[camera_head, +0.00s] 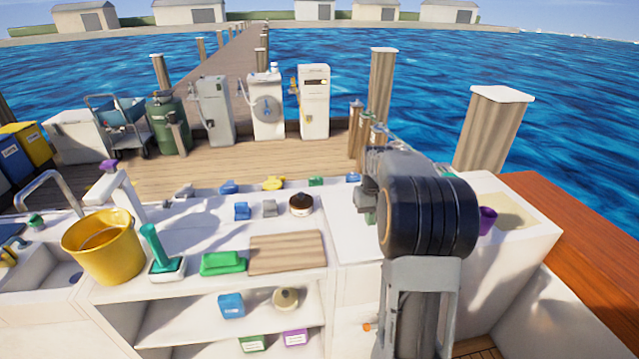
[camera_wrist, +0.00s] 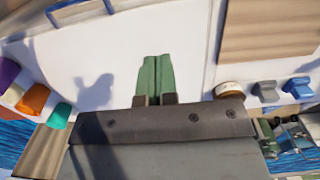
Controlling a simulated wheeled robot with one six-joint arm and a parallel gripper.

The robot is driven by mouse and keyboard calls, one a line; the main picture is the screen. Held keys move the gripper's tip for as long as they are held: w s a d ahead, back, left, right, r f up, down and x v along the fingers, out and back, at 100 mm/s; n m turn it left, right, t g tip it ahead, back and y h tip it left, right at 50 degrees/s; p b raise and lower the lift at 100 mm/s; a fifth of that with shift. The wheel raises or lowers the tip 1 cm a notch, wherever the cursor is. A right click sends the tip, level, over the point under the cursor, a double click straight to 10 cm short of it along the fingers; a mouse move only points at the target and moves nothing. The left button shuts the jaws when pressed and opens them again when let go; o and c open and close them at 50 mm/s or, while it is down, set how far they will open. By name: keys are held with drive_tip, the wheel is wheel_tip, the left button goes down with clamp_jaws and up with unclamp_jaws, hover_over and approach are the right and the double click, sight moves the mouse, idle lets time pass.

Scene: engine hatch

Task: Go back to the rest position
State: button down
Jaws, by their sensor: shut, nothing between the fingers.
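My gripper (camera_wrist: 156,78) shows in the wrist view with its two green fingers together and nothing between them. It hangs above the white counter (camera_wrist: 110,60), and its shadow falls on the counter beside it.
A wooden board (camera_head: 287,252), green block (camera_head: 223,263), green-handled tool (camera_head: 158,255) and yellow bucket (camera_head: 105,247) stand left of my arm. A purple cup (camera_head: 487,221) is to its right. A round dark-topped jar (camera_head: 301,204) sits behind the board.

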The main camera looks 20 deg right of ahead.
drive_tip(key=s+a+r+n+t+p, duration=0.1)
drive_tip(key=s+a+r+t, duration=0.1)
drive_tip(key=s+a, duration=0.6)
drive_tip(key=s+a+r+n+t+p, duration=0.1)
drive_tip(key=s+a+r, duration=0.3)
drive_tip(key=s+a, duration=0.5)
drive_tip(key=shift+a+t+p, duration=0.5)
drive_tip(key=shift+a+p, duration=0.1)
drive_tip(key=shift+a, duration=0.9)
